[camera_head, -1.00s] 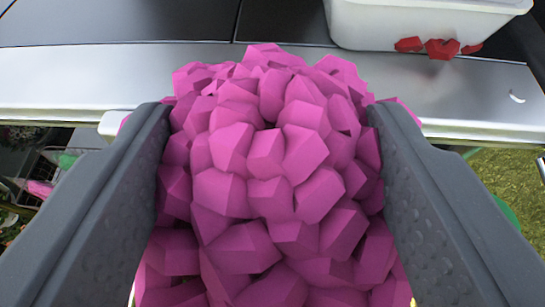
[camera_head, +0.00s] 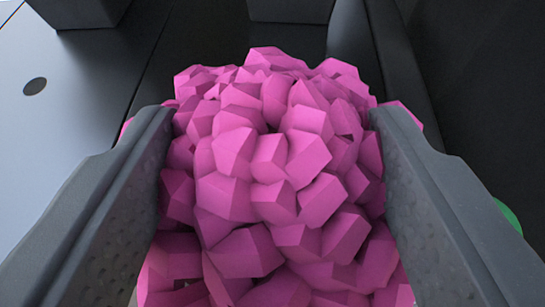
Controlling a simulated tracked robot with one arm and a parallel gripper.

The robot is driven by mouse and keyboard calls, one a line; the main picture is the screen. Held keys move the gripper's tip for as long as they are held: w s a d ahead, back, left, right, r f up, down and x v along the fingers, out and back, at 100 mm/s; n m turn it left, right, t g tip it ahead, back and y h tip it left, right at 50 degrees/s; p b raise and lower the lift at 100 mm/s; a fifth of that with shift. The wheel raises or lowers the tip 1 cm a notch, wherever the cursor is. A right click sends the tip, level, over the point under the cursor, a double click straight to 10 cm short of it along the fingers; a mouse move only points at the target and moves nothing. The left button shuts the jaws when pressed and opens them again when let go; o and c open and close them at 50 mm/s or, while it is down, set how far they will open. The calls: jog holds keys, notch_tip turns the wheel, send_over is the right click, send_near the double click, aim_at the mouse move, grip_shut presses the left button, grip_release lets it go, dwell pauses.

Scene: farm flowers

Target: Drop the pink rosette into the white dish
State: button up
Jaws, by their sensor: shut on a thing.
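The pink rosette (camera_head: 270,180), a large faceted bunch of petals, fills the middle of the view. My gripper (camera_head: 272,140) is shut on it, with one dark grey finger against its left side and one against its right. The rosette hides what lies straight below and ahead of it. The white dish is not in view.
A pale flat surface (camera_head: 55,110) with a dark round hole lies at the left. Dark panels and blocks fill the back and the right (camera_head: 480,80). A bit of green (camera_head: 508,215) shows behind the right finger.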

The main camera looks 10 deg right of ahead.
aim_at(282, 226)
jog(key=shift+w+d, duration=0.15)
jog(key=shift+d, duration=0.1)
jog(key=shift+f+b, duration=0.6)
jog(key=shift+f, duration=2.35)
jog(key=o, duration=1)
jog(key=shift+o, duration=0.2)
jog(key=p+v, duration=0.1)
jog(key=v, duration=1.2)
jog(key=shift+s+a, duration=0.15)
jog(key=shift+s, duration=0.25)
jog(key=shift+r, duration=0.1)
